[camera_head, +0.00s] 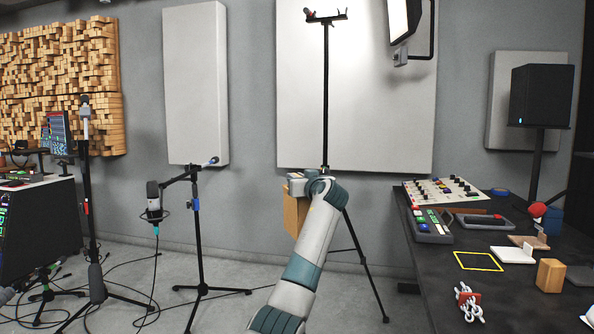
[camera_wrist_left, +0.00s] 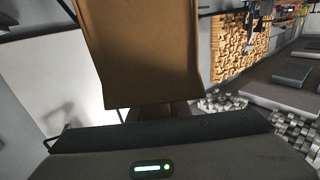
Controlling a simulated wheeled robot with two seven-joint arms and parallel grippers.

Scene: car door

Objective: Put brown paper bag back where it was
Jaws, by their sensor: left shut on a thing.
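The brown paper bag (camera_head: 293,212) hangs in the air in front of the grey wall, left of the table. My left gripper (camera_head: 298,183) is shut on it near its top, and my forearm hides part of its right side. In the left wrist view the bag (camera_wrist_left: 147,55) fills the upper middle, just beyond the gripper's dark edge. A yellow square outline (camera_head: 478,261) is marked on the dark table (camera_head: 440,285), and the area inside it is empty. The bag is well to the left of the outline. My right gripper is not in view.
On the table, a mixer (camera_head: 443,191) and a button controller (camera_head: 431,226) lie behind the outline. Microphone stands (camera_head: 198,230) stand left.

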